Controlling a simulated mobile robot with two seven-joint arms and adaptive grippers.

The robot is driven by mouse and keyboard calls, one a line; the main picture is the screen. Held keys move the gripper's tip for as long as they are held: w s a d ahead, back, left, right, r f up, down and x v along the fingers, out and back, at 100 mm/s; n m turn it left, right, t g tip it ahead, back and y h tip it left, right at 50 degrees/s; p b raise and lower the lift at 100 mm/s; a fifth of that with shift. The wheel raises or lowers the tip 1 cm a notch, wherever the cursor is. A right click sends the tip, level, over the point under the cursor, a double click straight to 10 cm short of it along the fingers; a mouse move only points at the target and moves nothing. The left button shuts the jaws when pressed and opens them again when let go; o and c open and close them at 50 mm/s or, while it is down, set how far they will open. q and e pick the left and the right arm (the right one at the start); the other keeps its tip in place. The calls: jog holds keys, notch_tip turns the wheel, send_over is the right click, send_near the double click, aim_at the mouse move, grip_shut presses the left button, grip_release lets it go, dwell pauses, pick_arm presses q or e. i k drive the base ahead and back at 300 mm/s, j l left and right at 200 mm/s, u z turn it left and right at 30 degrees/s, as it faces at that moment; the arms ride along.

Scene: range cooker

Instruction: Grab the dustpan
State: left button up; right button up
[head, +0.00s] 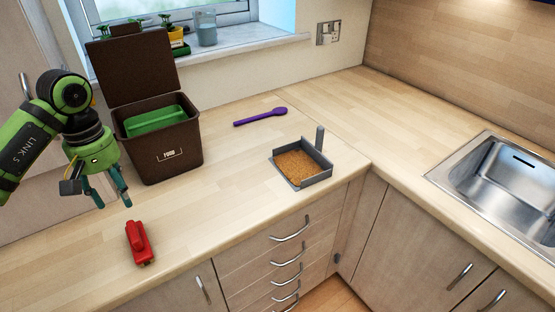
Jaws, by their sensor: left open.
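The dustpan (317,179) is a grey, shallow, square-sided pan on the wooden worktop, near the front edge by the inner corner. Its short grey handle stands upright at the back right. Brown crumb-like material covers its floor. My left gripper (114,202) hangs at the left with its teal fingers apart and pointing down. It is empty and well to the left of the dustpan, above the worktop. My right gripper is out of view.
A red object (138,243) lies below my left gripper. A brown food bin (165,158) with its lid raised stands behind it. A purple spoon (260,117) lies farther back. A sink (505,180) is at the right. Worktop between bin and dustpan is clear.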

aim_at(303, 164)
jog(key=i+l+z, duration=0.15)
jog(key=l, duration=0.25)
jog(key=i+l+z, duration=0.15)
jog(key=l, duration=0.2)
jog(key=i+l+z, duration=0.15)
jog(key=l, duration=0.25)
jog(key=i+l+z, duration=0.15)
jog(key=i+l, duration=0.05)
jog(key=l, duration=0.1)
